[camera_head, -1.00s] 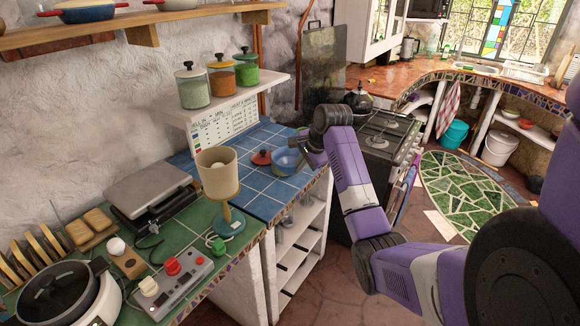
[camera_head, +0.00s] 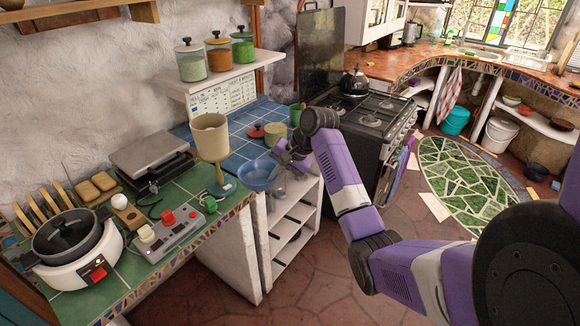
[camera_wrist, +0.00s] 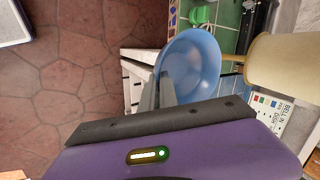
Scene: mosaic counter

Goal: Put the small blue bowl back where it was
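The small blue bowl (camera_head: 258,177) is in my gripper (camera_head: 281,163), out in front of the blue-tiled counter's edge and roughly upright. In the wrist view the bowl (camera_wrist: 196,62) is right at the gripper's fingers (camera_wrist: 160,85), which close on its rim. The part of the rim between the fingers is hidden. The blue-tiled counter (camera_head: 237,145) lies behind the bowl, with a gap of unclear size between them.
A beige lamp-like cup stand (camera_head: 210,137) stands close left of the bowl. A red lid (camera_head: 255,131), a yellow-green bowl (camera_head: 275,133) and a green cup (camera_head: 296,114) are on the blue tiles. The stove (camera_head: 370,120) is to the right. White shelves (camera_head: 290,235) are below.

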